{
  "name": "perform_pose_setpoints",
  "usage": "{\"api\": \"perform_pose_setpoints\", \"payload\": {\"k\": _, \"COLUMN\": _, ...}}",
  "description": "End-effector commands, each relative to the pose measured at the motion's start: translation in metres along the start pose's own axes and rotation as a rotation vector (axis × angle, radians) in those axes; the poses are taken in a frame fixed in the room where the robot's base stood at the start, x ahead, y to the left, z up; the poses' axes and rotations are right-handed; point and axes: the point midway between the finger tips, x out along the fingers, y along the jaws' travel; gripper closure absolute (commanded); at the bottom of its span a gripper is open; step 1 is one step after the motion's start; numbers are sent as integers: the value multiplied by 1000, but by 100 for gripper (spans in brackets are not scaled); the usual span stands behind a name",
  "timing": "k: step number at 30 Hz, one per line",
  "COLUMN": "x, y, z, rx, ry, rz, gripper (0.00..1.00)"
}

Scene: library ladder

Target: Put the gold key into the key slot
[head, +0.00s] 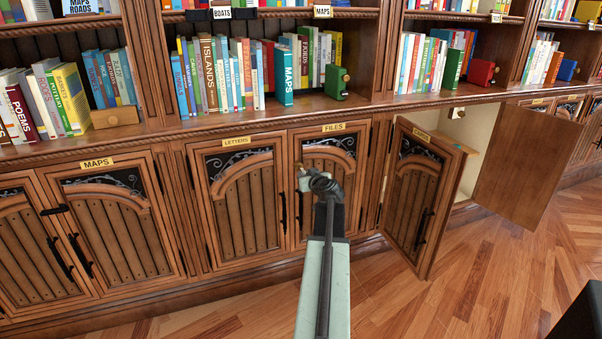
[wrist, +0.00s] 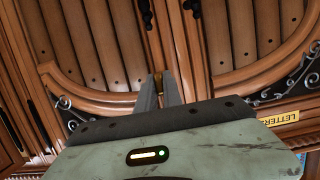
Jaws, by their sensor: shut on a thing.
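My gripper (head: 304,174) is in front of the cabinet doors marked LETTERS and FILES in the head view, close to the FILES door (head: 329,195). In the wrist view my gripper (wrist: 160,80) is shut on a small gold piece, the gold key (wrist: 158,82), at its fingertips. Most of the key is hidden between the fingers. The fingertips appear in front of the wooden doors, but I cannot tell whether the key touches them. I cannot make out the key slot in either view.
A cabinet at the right has its doors (head: 422,200) (head: 527,165) swung open into the room. Closed MAPS doors (head: 115,225) are at the left. Shelves of books run above the counter ledge (head: 240,122).

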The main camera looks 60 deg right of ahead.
Motion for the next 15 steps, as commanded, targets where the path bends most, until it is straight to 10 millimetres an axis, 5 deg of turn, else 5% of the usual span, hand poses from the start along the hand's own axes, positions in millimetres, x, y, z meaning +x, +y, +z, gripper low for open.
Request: {"api": "perform_pose_setpoints", "payload": {"k": 15, "x": -18, "y": 1, "z": 8, "rx": 0, "ry": 0, "rz": 2, "gripper": 100}}
